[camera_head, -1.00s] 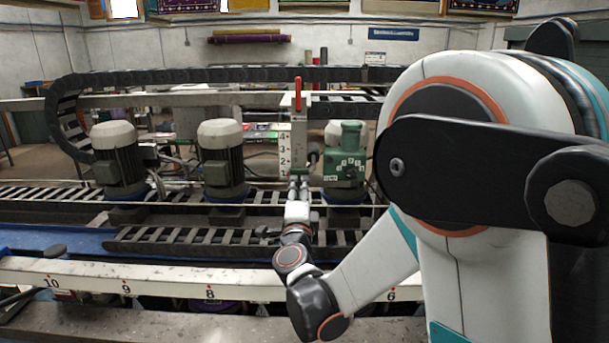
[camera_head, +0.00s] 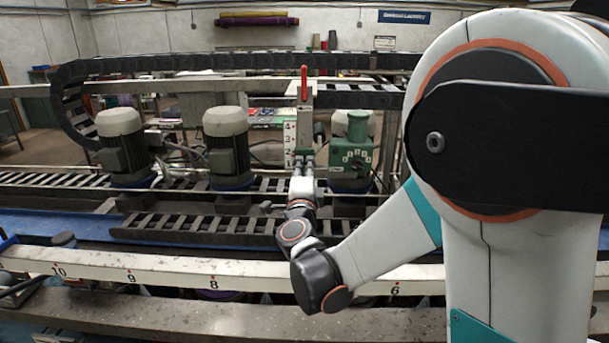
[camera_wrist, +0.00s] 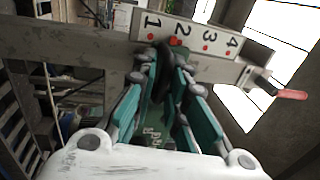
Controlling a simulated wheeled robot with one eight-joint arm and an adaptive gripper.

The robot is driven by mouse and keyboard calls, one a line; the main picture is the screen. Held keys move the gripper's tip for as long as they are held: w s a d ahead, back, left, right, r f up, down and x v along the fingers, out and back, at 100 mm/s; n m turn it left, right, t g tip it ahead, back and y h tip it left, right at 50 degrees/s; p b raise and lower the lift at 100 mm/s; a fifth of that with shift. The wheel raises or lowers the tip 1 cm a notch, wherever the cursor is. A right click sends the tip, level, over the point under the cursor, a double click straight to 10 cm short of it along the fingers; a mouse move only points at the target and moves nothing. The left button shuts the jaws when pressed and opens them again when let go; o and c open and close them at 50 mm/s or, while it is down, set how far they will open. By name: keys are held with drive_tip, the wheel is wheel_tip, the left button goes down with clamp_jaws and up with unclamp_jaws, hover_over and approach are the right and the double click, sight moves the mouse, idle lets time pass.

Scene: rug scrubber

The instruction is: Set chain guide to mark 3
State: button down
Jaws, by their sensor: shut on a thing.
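The scale plate (camera_head: 290,138) is white, with numbers and red dots, on an upright post with a red lever (camera_head: 304,82) on top. In the wrist view the plate (camera_wrist: 190,38) shows marks 1 to 4, and the red lever (camera_wrist: 292,95) is past mark 4. My gripper (camera_head: 303,160) is at the plate's lower end. In the wrist view its fingers (camera_wrist: 166,62) are closed around a dark part (camera_wrist: 166,57), roughly level with marks 1 and 2.
A green motor unit (camera_head: 351,160) stands close to the right of my gripper. Grey motors (camera_head: 226,150) stand to the left. A white numbered rail (camera_head: 175,277) runs across the front. A cable chain (camera_head: 230,63) runs behind.

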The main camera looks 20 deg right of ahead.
wheel_tip(320, 180, up, 4)
drive_tip(key=shift+f+p, duration=0.1)
drive_tip(key=shift+p, duration=0.3)
drive_tip(key=c, duration=1.7)
unclamp_jaws()
drive_tip(key=shift+s, duration=0.1)
drive_tip(key=shift+v, duration=3.7)
